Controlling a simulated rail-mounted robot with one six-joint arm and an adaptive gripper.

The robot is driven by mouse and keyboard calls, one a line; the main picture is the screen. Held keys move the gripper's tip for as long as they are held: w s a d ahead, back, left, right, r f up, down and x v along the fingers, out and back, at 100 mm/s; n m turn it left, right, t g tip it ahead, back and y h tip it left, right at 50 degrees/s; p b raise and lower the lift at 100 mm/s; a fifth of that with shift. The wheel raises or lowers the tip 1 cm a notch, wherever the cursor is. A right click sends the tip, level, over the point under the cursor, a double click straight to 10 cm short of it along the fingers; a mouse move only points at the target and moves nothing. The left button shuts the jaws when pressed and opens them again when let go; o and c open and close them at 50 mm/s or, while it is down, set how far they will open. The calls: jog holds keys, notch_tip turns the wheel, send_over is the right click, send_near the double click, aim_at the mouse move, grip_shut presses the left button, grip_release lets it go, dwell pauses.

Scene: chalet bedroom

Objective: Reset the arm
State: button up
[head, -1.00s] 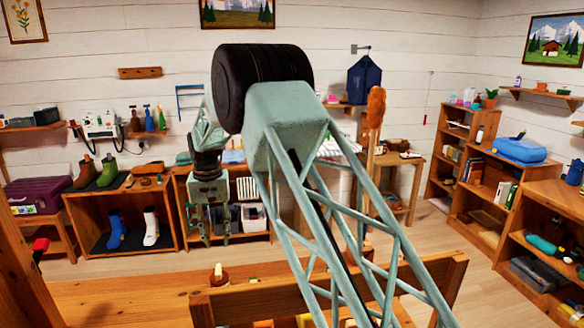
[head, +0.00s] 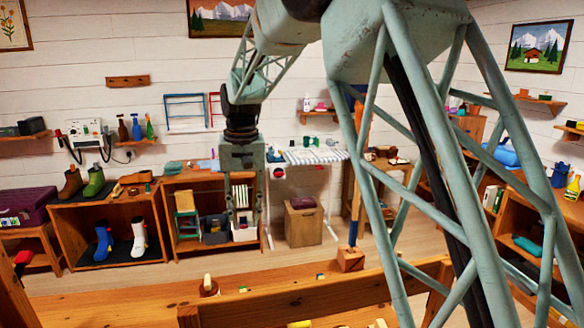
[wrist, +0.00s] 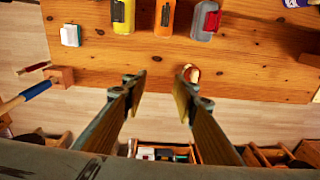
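My gripper (head: 243,218) hangs pointing down in the head view, in front of the far wooden shelves. Its two fingers are spread, with nothing between them. In the wrist view, my gripper (wrist: 161,83) shows both fingers apart above the edge of a wooden bench (wrist: 100,68). My pale green lattice arm rises large at the right of the head view and bends down to the gripper, hiding part of the room behind.
The bench (head: 110,303) crosses the front of the head view. A small round wooden item with a pale knob (head: 208,284) stands on it. The wrist view shows a yellow container (wrist: 123,15), an orange one (wrist: 165,18) and a grey one (wrist: 204,20).

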jog(key=s+d+r+m+t, duration=0.1)
jog(key=s+d+r, duration=0.6)
jog(key=s+d, duration=0.45)
jog(key=s+d+r, duration=0.8)
jog(key=s+d, duration=0.3)
jog(key=d, duration=0.1)
jog(key=s+d+f, duration=0.2)
jog(key=s+d, duration=0.1)
jog(key=s, duration=0.6)
jog(key=s+d+f+t+b, duration=0.1)
jog(key=s+d, duration=0.3)
jog(key=s, duration=0.6)
jog(key=s+d+f+m+t, duration=0.1)
jog(key=s+d, duration=0.3)
jog(key=s, duration=0.5)
jog(key=shift+s+d+f+b, duration=0.15)
jog(key=shift+s+f+b, duration=0.2)
jog(key=shift+f, duration=0.55)
jog(key=shift+w+d, duration=0.1)
jog(key=shift+d, duration=0.05)
